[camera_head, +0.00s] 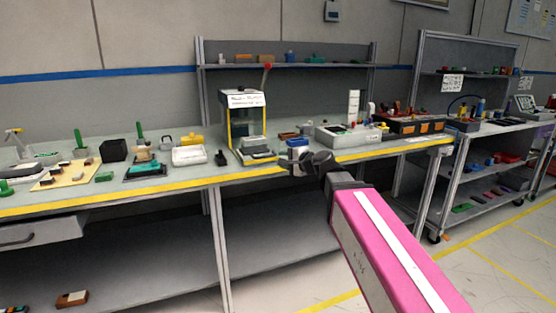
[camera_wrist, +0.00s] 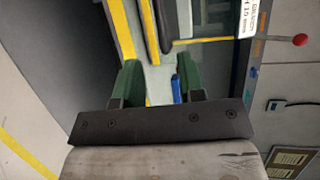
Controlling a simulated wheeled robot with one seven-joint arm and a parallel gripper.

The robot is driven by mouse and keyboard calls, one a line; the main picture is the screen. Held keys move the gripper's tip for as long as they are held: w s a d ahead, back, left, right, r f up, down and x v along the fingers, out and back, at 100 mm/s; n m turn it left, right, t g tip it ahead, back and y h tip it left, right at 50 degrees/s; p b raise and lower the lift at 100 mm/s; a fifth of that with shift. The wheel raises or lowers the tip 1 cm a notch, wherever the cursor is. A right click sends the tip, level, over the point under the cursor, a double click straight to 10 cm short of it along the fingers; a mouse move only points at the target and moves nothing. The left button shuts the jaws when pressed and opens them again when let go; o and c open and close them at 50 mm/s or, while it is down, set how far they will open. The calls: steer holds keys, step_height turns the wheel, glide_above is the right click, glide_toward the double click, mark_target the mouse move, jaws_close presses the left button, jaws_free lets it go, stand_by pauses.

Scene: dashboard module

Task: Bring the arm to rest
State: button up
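My gripper (camera_head: 304,163) is at the end of my pink arm in the head view, in front of the middle of the long workbench (camera_head: 110,190). In the wrist view its two green fingers (camera_wrist: 160,82) stand apart with a gap between them. A blue item (camera_wrist: 176,89) shows in that gap, nearer the right finger. It does not fill the gap, and no item is seen gripped.
A press-like station with yellow posts (camera_head: 247,125) and a red-knobbed lever (camera_head: 267,66) stands behind my gripper. A white device (camera_head: 348,134) is to its right. Blocks and trays cover the left bench. A wheeled shelf (camera_head: 485,185) stands at right. Floor (camera_head: 500,265) at lower right is clear.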

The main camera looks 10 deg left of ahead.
steer(key=shift+s+d, duration=0.15)
steer(key=shift+d, duration=0.05)
steer(key=s+d+f+n+g+h, duration=0.3)
steer(key=d+f+h, duration=0.2)
steer(key=d+f, duration=0.8)
steer(key=s+d+f+n+g+h, duration=0.4)
steer(key=d+f, duration=0.5)
steer(key=f, duration=0.9)
steer(key=s+d+f+g+h, duration=0.1)
steer(key=s+d+f+h, duration=0.1)
steer(key=d, duration=0.3)
steer(key=s+d+f+n+g+h, duration=0.1)
steer(key=s+d+f+h, duration=0.1)
steer(key=s+d+f, duration=0.1)
steer(key=shift+d+f, duration=0.75)
steer(key=shift+d, duration=0.15)
steer(key=shift+s, duration=0.1)
